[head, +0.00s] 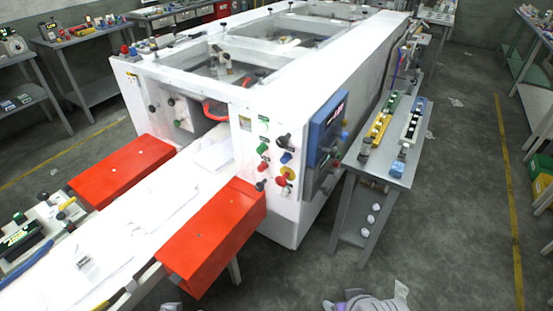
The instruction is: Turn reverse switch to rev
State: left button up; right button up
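The white machine (290,215) fills the middle of the head view. Its near end face carries a control panel with several knobs and buttons. I see a black switch (284,139), a green knob (262,148), a red knob (263,166), a blue knob (286,158) and a lower black switch (261,184). A red button sits on a yellow plate (288,173). The labels are too small to read, so I cannot tell which is the reverse switch or its position. Neither gripper is recognisable in this view.
A blue-framed screen box (327,130) juts out right of the panel. Two red covers (212,232) (122,170) flank a white conveyor. A grey side table (378,172) with small parts stands right. A grey-purple item (368,303) shows at the bottom edge. Floor at right is mostly open.

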aim_at(259, 187)
jog(key=i+u, duration=0.15)
jog(key=u, duration=0.2)
jog(key=i+u, duration=0.3)
jog(key=l+u, duration=0.1)
jog(key=u, duration=0.25)
